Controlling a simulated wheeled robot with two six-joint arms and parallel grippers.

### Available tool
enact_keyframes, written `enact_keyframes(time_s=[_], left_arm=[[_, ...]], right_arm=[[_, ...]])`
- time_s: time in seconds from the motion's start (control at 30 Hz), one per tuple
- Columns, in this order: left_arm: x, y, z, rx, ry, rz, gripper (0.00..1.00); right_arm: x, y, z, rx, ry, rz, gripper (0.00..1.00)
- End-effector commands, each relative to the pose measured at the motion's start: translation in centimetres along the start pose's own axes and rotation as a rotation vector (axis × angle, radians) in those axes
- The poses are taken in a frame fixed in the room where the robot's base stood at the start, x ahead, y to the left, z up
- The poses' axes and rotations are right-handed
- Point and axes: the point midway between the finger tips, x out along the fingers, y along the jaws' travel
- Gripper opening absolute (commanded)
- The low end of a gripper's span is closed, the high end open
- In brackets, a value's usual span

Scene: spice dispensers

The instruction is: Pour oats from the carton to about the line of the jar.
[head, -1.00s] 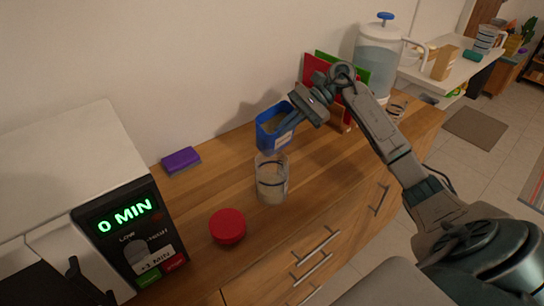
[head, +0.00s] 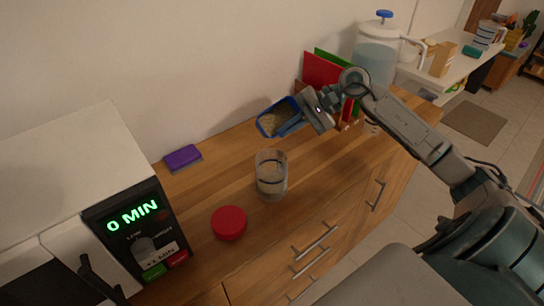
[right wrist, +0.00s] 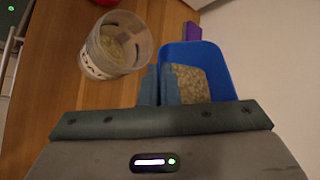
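A blue carton (head: 268,122) with oats inside is held tilted above the counter, up and behind the clear jar (head: 271,186). My right gripper (head: 309,112) is shut on the carton's wall; the right wrist view shows its fingers (right wrist: 160,86) pinching the blue carton (right wrist: 219,62). Oats (right wrist: 192,84) lie inside the carton in that view. The jar stands upright and open, with oats in its lower part and a dark line around it; it also shows in the right wrist view (right wrist: 94,62). No falling oats show. My left gripper is not in view.
A red lid (head: 229,222) lies in front of the jar. A purple sponge (head: 182,156) lies near the wall. A microwave (head: 135,237) stands at left. Red and green boards (head: 321,70) and a water dispenser (head: 376,65) stand behind my right arm. Bare wood surrounds the jar.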

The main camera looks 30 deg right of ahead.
Motion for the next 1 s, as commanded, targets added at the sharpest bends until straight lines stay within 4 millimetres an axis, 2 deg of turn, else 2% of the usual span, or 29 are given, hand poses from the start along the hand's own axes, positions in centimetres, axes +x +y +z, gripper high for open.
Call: enact_keyframes(time_s=[1.0], left_arm=[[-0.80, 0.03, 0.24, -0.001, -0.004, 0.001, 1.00]], right_arm=[[-0.03, 0.11, 0.19, -0.092, 0.056, -0.035, 0.00]])
